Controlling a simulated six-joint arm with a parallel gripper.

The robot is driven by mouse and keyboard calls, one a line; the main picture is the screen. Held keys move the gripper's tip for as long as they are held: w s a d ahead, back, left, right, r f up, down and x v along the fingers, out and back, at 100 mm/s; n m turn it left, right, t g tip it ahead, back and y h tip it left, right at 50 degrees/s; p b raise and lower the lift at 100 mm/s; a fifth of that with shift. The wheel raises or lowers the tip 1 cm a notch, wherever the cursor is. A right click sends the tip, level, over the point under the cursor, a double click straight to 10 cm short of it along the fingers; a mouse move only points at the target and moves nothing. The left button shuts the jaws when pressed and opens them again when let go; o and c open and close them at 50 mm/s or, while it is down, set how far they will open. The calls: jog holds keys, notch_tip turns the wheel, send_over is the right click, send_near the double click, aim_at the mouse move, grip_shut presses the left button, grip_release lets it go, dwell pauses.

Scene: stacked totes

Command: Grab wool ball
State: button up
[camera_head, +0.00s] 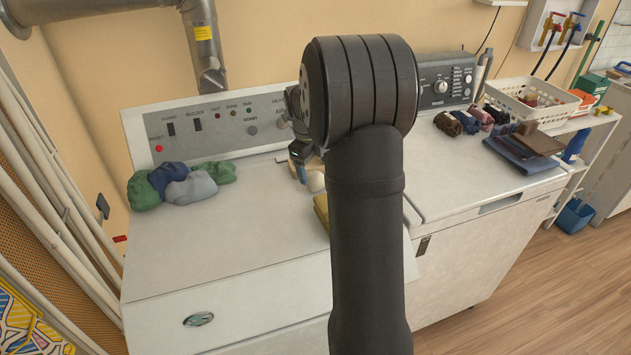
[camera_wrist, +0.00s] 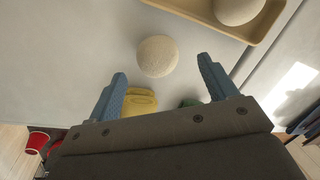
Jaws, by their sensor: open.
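A cream wool ball (camera_wrist: 157,52) lies on the white machine top in the wrist view, ahead of the gap between my fingertips. A second pale ball (camera_wrist: 237,8) sits in a tan tray (camera_wrist: 203,14) at the top right, cut off by the frame. My gripper (camera_wrist: 162,67) is open, its blue fingers on either side of the gap, with nothing held. In the head view, my gripper (camera_head: 299,150) is over the machine's back right part, mostly behind my arm. A pale ball (camera_head: 316,181) shows just below it, partly hidden; I cannot tell which ball it is.
Green, blue and grey cloths (camera_head: 180,185) lie on the left. Dark rolled cloths (camera_head: 450,123) and a white basket (camera_head: 545,105) are on the right. The machine's front left top is clear.

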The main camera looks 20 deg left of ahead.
jog(key=f, duration=0.4)
jog(key=shift+w+a+f, duration=0.1)
jog(key=shift+w+f, duration=0.15)
jog(key=shift+f, duration=0.05)
jog(key=c, duration=1)
